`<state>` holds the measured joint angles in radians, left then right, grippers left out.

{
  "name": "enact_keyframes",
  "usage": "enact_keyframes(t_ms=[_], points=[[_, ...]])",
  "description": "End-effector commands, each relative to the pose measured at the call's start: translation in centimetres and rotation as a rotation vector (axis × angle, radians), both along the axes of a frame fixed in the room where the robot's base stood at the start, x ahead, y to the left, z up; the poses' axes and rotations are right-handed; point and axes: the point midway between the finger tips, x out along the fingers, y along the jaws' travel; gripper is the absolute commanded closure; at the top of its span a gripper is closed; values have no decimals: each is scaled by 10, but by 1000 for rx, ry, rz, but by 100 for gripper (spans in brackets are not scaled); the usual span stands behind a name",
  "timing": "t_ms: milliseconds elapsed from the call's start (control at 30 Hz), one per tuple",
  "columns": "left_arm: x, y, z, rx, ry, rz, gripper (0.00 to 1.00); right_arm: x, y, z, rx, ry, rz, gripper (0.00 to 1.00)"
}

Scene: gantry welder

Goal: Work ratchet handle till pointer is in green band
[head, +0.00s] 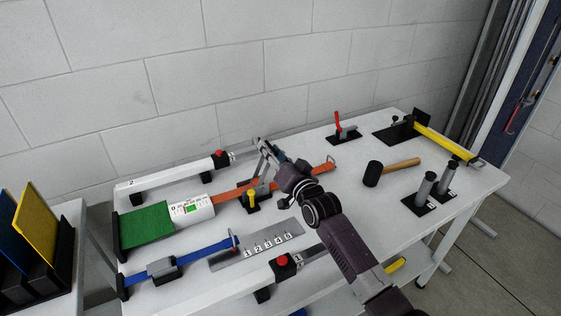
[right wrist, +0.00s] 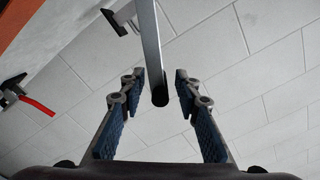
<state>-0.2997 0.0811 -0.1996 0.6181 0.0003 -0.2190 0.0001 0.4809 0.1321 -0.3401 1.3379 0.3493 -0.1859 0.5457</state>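An orange strap (head: 318,172) runs along the table through a ratchet with a raised grey metal handle (head: 262,166). The white gauge box (head: 186,211) at the strap's left end has a scale with a small green band; its pointer is too small to read. My right gripper (head: 272,152) is at the upper part of the handle and partly hides it. In the right wrist view the handle (right wrist: 149,45) comes down, black end first, between the open fingers (right wrist: 159,82), with gaps at both sides. My left gripper is not in view.
A green block (head: 146,226) is left of the gauge. A yellow-topped post (head: 251,198) stands close to the ratchet. A blue strap (head: 205,248) and a numbered plate (head: 262,247) lie in front. A mallet (head: 372,173) and a red-handled clamp (head: 338,124) are to the right.

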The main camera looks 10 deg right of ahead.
Motion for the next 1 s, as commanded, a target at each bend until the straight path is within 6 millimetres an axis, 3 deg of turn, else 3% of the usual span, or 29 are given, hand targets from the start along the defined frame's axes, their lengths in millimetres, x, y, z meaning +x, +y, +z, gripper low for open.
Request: enact_keyframes(t_ms=[600, 1000], points=[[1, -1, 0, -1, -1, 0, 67, -91, -29, -1, 0, 1, 1, 70], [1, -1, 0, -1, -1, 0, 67, -107, -34, 1, 0, -1, 1, 70]])
